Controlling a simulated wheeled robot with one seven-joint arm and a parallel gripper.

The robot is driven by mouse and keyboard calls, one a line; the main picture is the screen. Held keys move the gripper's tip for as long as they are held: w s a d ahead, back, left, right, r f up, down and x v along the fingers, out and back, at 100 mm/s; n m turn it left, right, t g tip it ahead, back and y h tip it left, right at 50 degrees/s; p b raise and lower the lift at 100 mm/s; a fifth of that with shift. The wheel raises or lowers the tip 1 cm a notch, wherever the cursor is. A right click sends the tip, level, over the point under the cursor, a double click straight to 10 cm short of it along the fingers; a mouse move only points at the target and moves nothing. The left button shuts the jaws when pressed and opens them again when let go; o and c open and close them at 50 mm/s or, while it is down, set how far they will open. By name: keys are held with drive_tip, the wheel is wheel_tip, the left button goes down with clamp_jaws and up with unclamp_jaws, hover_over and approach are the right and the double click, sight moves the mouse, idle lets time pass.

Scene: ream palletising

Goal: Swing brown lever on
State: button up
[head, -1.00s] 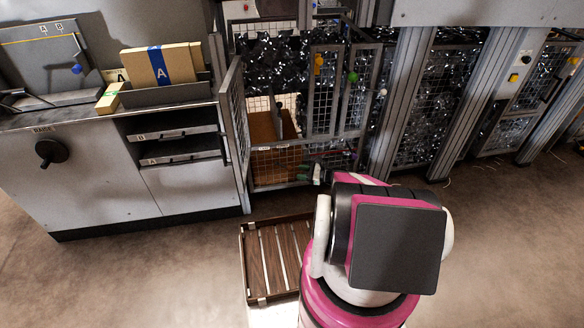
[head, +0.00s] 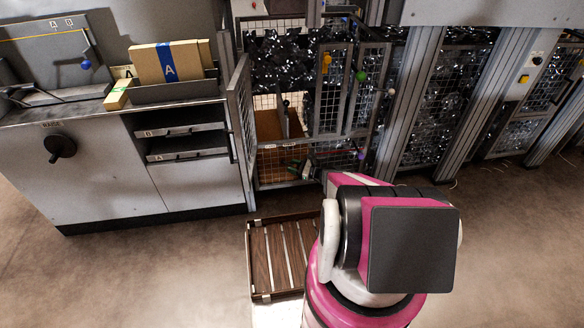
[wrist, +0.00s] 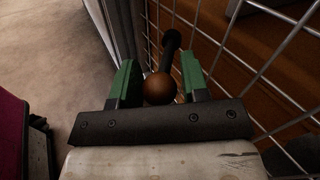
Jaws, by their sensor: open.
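The brown lever (wrist: 160,88) shows in the wrist view as a round brown knob on a dark shaft beside wire mesh. The knob lies between the two green fingers of my gripper (wrist: 158,60), with the shaft running up and away from it. The fingers are apart, and I cannot tell whether either one touches the knob. In the head view my gripper (head: 302,168) is low in front of the mesh cage, and the lever cannot be made out there.
A mesh cage (head: 238,120) stands close around my gripper. Levers with an orange knob (head: 326,58), a green knob (head: 361,76) and a purple knob (head: 361,154) are nearby. A slatted wooden pallet (head: 262,268) lies on the floor in front. The floor at left is clear.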

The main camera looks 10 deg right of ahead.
drive_tip(key=shift+w+a, duration=0.2)
drive_tip(key=shift+a, duration=0.15)
drive_tip(key=shift+c, duration=0.3)
clamp_jaws()
drive_tip(key=shift+w+d+n+g+y, duration=0.35)
drive_tip(key=shift+n+g, duration=0.25)
drive_tip(key=shift+g, duration=0.2)
drive_tip(key=shift+o, duration=0.3)
unclamp_jaws()
drive_tip(key=shift+s+a, duration=0.1)
drive_tip(key=shift+s, duration=0.05)
drive_tip(key=v, duration=1)
drive_tip(key=shift+d, duration=0.4)
drive_tip(key=shift+s, duration=0.15)
drive_tip(key=shift+c, duration=0.3)
